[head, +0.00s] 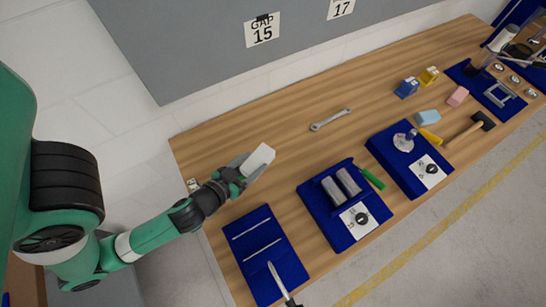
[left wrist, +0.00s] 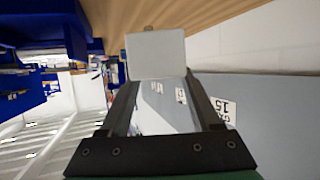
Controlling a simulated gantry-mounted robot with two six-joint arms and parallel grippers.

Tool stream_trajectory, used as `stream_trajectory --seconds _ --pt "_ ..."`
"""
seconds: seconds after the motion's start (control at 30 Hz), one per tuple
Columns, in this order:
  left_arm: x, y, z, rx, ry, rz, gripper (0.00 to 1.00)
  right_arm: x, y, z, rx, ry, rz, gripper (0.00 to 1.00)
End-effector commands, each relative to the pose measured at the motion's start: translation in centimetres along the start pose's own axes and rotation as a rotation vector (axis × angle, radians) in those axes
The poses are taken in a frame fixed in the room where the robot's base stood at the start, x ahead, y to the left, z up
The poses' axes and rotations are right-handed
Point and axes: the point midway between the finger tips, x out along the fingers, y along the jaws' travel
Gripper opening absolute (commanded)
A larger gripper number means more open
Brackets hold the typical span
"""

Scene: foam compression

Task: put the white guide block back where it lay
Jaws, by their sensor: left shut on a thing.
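The white guide block (head: 259,159) is held between the fingers of my left gripper (head: 243,170), over the left part of the wooden bench in the head view. In the left wrist view the block (left wrist: 156,54) shows as a pale grey-white square at the tips of the two dark fingers of my left gripper (left wrist: 160,85). The gripper is shut on it. I cannot tell whether the block touches the bench top. My right gripper is not seen.
A wrench (head: 330,119) lies beyond the block. Blue trays (head: 312,204) hold two grey cylinders and other parts. A blue mat (head: 236,219) with two thin rods lies in front. Bare wood (head: 225,136) surrounds the block.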

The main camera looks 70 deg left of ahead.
Motion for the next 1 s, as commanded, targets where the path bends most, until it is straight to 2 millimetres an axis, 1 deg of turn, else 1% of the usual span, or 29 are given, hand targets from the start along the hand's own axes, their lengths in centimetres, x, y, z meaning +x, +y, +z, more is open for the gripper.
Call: stream_trajectory --seconds 0.03,0.1,0.17,0.2,0.3,0.33,0.43,0.57,0.63,0.7,0.83,0.9,1.0 --pt "1.2 -0.2 -1.0 -0.007 0.006 -0.010 0.00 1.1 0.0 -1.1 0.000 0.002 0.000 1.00" --pt "3.6 -0.2 -0.8 -0.006 0.007 -0.007 0.00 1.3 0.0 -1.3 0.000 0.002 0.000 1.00" --pt "5.6 -0.2 -0.7 -0.006 0.008 -0.006 0.00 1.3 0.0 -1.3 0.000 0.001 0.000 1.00" --pt "7.0 -0.1 1.1 -0.003 0.005 -0.003 0.00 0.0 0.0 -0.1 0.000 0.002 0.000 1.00" --pt "9.3 0.0 2.4 -0.001 0.006 -0.001 0.00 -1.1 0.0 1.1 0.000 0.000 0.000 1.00" --pt "9.8 0.0 2.6 -0.001 0.007 0.000 0.00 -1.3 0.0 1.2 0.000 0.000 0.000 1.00" --pt "10.8 0.0 2.9 0.001 0.006 0.000 0.00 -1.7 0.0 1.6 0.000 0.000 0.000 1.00" --pt "10.9 0.0 2.8 0.001 0.004 0.001 0.00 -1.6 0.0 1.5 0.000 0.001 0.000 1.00" --pt "11.2 0.0 3.1 0.000 0.003 0.001 0.00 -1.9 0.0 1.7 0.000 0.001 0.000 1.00" --pt "12.2 0.0 3.8 0.000 0.004 0.000 0.00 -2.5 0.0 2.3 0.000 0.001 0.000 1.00" --pt "13.1 0.0 6.2 0.002 0.003 0.001 0.00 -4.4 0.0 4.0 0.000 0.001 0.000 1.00" --pt "13.3 0.1 6.5 0.002 0.003 0.002 0.00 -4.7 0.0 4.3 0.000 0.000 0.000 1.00" --pt "13.1 0.1 6.2 0.001 0.003 0.002 0.00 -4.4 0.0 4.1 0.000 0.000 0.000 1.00"
